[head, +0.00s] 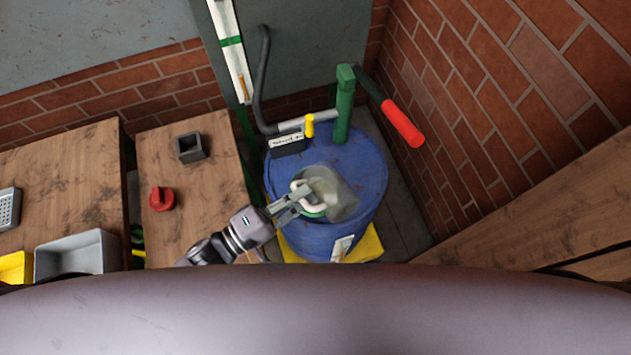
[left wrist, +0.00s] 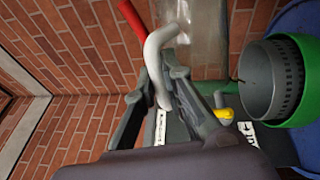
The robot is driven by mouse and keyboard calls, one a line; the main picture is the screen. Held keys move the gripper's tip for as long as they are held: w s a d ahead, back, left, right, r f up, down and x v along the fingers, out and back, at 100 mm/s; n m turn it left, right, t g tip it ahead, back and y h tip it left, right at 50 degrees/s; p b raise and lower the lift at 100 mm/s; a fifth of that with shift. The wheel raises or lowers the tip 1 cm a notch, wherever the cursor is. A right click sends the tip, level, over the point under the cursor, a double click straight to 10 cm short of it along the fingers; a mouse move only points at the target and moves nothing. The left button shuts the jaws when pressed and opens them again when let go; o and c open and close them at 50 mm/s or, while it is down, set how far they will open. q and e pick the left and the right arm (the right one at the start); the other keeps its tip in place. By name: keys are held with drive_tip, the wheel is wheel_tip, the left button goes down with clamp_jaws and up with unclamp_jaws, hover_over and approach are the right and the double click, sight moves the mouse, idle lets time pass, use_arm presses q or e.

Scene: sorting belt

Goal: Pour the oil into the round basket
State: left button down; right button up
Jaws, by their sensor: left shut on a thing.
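My left gripper (head: 297,198) is shut on the white handle (head: 296,186) of a translucent greyish jug (head: 341,197), above the blue drum. The handle (left wrist: 157,62) also shows between the fingers (left wrist: 165,95) in the left wrist view, with part of the jug's clear body (left wrist: 206,35) beyond. The round basket (left wrist: 284,82) has a green outside and a slotted grey inside. It is beside the gripper in that view; in the head view only a bit of green (head: 314,214) shows under the jug. I cannot make out any oil or its flow. My right gripper is not in view.
The blue drum (head: 283,180) carries a green pump post (head: 343,115) with a red-handled lever (head: 403,123). A yellow-topped fitting (head: 310,125) stands behind the jug. Brick walls close in behind and right.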

use_arm(q)
drive_tip(key=shift+w+a+r+n+p, duration=0.15)
drive_tip(key=shift+w+r+n+p, duration=0.05)
drive_tip(key=shift+n+p, duration=0.1)
drive_tip(key=shift+w+a+r+n+p, duration=0.2)
drive_tip(key=shift+w+n+p, duration=0.15)
drive_tip(key=shift+n+p, duration=0.25)
drive_tip(key=shift+w+a+r+n+p, duration=0.15)
drive_tip(key=shift+w+a+n+p, duration=0.2)
drive_tip(key=shift+w+n+p, duration=0.4)
drive_tip(key=shift+w+a+f+n+t+y, duration=0.15)
drive_tip(key=shift+w+a+n, duration=0.3)
drive_tip(key=shift+n, duration=0.6)
drive_tip(key=shift+w+a+f+n+t+y, duration=0.15)
drive_tip(key=shift+w+a+n+y, duration=0.25)
drive_tip(key=shift+n, duration=0.6)
drive_tip(key=shift+w+r, duration=0.1)
drive_tip(key=shift+w, duration=0.1)
